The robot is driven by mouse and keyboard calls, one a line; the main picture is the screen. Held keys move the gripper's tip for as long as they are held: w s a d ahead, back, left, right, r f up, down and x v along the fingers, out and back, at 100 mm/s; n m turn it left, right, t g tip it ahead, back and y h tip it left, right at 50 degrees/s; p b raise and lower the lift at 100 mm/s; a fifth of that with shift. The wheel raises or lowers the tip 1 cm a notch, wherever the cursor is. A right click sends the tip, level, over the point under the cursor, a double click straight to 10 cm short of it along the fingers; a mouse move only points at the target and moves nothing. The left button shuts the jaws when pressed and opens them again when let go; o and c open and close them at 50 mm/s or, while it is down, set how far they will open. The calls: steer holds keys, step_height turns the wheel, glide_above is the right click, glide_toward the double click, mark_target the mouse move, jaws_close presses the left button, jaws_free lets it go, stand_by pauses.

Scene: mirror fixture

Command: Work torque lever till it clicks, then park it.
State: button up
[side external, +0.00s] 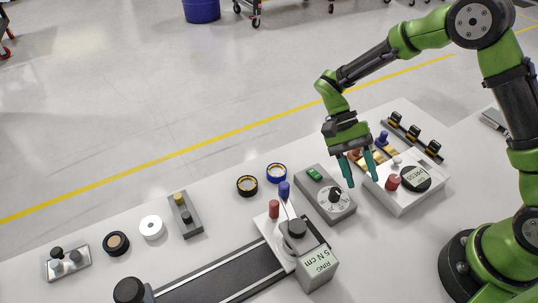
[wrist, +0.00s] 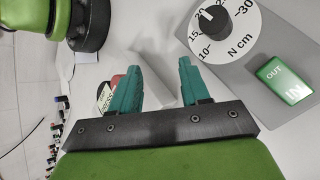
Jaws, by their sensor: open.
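My gripper (side external: 363,181) is open and empty above the bench, between the grey dial box and the white PRESS box. In the wrist view its teal fingers (wrist: 158,88) stand apart with nothing between their tips. The grey dial box (side external: 346,212) carries a white N cm dial with a black knob (side external: 335,192) and a green switch (side external: 314,174). The wrist view shows the dial (wrist: 245,38) and the switch (wrist: 285,79), marked OUT and IN. A fixture labelled RING 5 N cm (side external: 318,266) has a black cap and a thin rod. I cannot tell which part is the torque lever.
The PRESS box (side external: 402,205) with a red knob stands to the right. Blue (side external: 284,189) and red (side external: 273,209) posts stand by the ring fixture. Dark rails (side external: 215,280) run left.

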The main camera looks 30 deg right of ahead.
steer(key=w+a+r+n+t+h, duration=0.1)
steer(key=a+h, duration=0.1)
steer(key=w+a+r+n+t+h, duration=0.1)
steer(key=w+a+t, duration=0.1)
steer(key=w+a+r+n+t+h, duration=0.1)
steer(key=a+t+h, duration=0.1)
steer(key=shift+w+n+h, duration=0.2)
steer(key=shift+n+h, duration=0.1)
steer(key=shift+n, duration=0.1)
steer(key=s+a+r+n+t, duration=0.1)
steer(key=a+r+n+t, duration=0.25)
steer(key=a, duration=0.55)
steer(key=a+r+n+t, duration=0.2)
steer(key=a+r+t, duration=0.3)
steer(key=a, duration=0.3)
steer(key=s+a+r+n+t+y, duration=0.1)
steer(key=s+a+r+n+t, duration=0.1)
steer(key=s+a, duration=0.5)
steer(key=shift+r, duration=0.25)
steer(key=shift+a, duration=0.1)
